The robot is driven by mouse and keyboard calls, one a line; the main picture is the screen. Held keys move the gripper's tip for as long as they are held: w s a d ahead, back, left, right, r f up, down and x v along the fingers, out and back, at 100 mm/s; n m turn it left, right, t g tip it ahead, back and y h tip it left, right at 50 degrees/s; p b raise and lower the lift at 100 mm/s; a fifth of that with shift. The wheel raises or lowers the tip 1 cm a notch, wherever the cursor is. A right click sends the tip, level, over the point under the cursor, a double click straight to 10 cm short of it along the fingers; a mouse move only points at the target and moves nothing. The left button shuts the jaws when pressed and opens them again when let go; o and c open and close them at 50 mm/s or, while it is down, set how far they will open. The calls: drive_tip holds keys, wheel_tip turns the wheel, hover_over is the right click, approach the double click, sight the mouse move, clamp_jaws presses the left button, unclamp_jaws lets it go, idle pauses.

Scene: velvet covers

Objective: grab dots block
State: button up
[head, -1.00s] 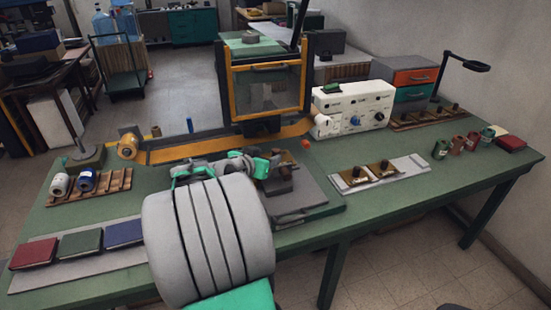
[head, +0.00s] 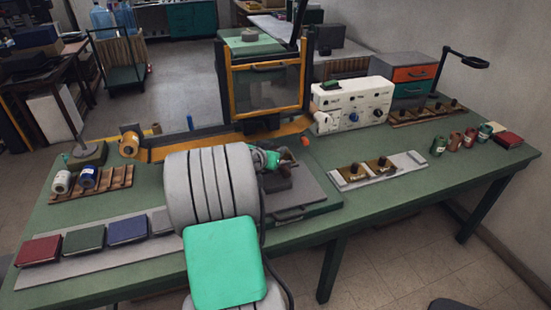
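No block shows a readable dots pattern at this size. Two brass blocks with dark knobs, one on the left (head: 354,173) and one on the right (head: 382,166), sit on a light grey plate (head: 411,160) right of the dark press bed (head: 318,189). Similar small dark-knobbed blocks stand in a wooden rack (head: 407,119) at the back right. My gripper (head: 290,160) is over the press bed, close to a small dark piece there (head: 279,179). My arm hides much of it. I cannot tell whether its fingers are open, or whether they touch that piece.
A white control box (head: 352,104) and an orange-framed press (head: 265,85) stand behind the bed. Red (head: 38,251), green (head: 84,240) and blue (head: 127,230) books lie at the front left. Several small cups (head: 455,141) stand far right. Green table surface is free right of the plate.

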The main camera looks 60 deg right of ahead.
clamp_jaws()
drive_tip(key=shift+r, duration=0.1)
idle(0.5)
